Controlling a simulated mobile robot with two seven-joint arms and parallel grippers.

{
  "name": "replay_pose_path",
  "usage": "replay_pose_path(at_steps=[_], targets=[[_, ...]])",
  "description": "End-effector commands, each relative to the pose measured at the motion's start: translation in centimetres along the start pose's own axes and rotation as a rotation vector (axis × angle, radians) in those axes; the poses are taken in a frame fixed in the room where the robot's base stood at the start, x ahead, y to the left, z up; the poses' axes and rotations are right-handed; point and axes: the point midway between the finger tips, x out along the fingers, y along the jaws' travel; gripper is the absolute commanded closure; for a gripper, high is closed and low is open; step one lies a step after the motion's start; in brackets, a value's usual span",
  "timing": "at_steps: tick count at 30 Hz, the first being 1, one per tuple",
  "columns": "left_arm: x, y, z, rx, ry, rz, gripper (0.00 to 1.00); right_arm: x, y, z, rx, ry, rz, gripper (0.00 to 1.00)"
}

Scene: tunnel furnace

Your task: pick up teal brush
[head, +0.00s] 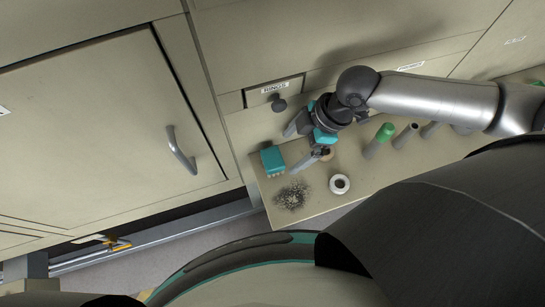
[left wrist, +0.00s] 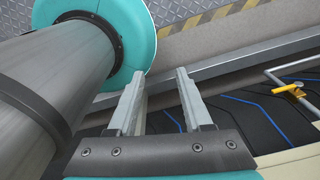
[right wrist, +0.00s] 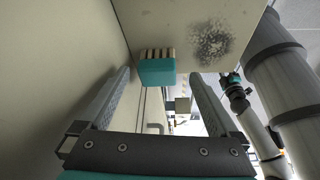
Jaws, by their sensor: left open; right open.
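The teal brush (head: 272,160) lies at the left end of the ledge, against the cabinet front, in the head view. In the right wrist view the brush (right wrist: 157,68) shows its teal block and a row of tan bristles, ahead of and between the open fingers. My right gripper (head: 308,148) is open and empty, just to the right of the brush, and the two look apart. It also shows in the right wrist view (right wrist: 160,95). My left gripper (left wrist: 158,85) is open and empty, away from the ledge, over the floor area.
A patch of dark debris (head: 292,196) lies in front of the brush. A white ring (head: 340,184) and a green-capped cylinder (head: 380,138) stand to the right on the ledge (head: 325,204). A drawer knob (head: 279,104) juts out behind my right gripper. A cabinet handle (head: 181,150) is left.

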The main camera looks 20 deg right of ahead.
Motion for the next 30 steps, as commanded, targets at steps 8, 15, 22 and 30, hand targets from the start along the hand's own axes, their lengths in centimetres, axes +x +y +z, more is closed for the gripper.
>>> replay_pose_path(at_steps=[8,15,22,30], targets=[[-0.2,-0.2,-1.4,0.001,0.024,-0.002,0.50,0.8,0.0,-1.9,0.000,0.000,0.001,0.03],[0.2,-0.1,-1.3,0.002,0.023,-0.002,0.50,3.7,-0.1,-2.4,0.002,-0.001,-0.002,0.03],[0.5,-0.1,-1.1,0.001,0.020,-0.002,0.50,6.1,-0.1,-2.4,0.001,-0.002,0.000,0.03],[0.5,-0.1,-0.8,0.000,0.014,-0.001,0.50,6.1,0.0,-2.4,0.000,-0.002,0.001,0.07]])
